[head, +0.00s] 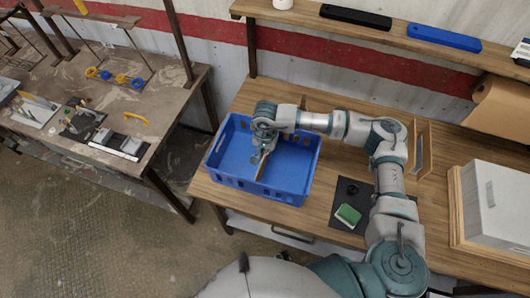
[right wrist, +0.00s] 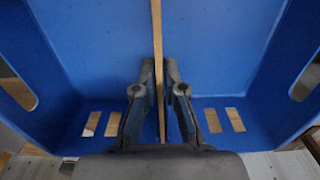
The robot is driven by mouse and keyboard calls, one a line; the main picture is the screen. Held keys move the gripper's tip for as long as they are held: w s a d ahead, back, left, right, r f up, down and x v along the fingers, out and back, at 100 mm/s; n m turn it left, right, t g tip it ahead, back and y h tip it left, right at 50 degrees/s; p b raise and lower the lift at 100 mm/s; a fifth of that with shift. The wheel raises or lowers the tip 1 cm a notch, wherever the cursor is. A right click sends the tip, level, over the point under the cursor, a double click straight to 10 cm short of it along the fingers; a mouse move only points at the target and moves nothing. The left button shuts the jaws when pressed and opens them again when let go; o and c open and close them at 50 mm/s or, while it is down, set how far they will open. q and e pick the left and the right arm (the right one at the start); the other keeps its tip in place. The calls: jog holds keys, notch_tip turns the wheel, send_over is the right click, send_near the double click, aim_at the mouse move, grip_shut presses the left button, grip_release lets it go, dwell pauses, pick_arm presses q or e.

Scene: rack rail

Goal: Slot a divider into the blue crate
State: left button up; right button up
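The blue crate (head: 290,190) stands on the wooden table, open side up. My right gripper (head: 261,152) reaches down into it from above. A thin, wood-coloured divider (head: 262,173) is in the crate below the gripper, partly hidden by it. In the right wrist view, the divider (right wrist: 158,50) shows edge-on as a narrow strip between the two fingers of the right gripper (right wrist: 159,80). The fingers are close together on both its sides and appear shut on it. The crate walls (right wrist: 50,70) rise on both sides, apart from the fingers. My left gripper is not in view.
On the table to the right are a dark mat (head: 345,191) with a green block (head: 348,215), a wooden frame (head: 420,150) and a grey-white box (head: 500,208). A shelf (head: 300,22) runs behind. Another workbench (head: 180,95) stands left across a gap.

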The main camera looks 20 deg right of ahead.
jog(key=o, duration=0.3)
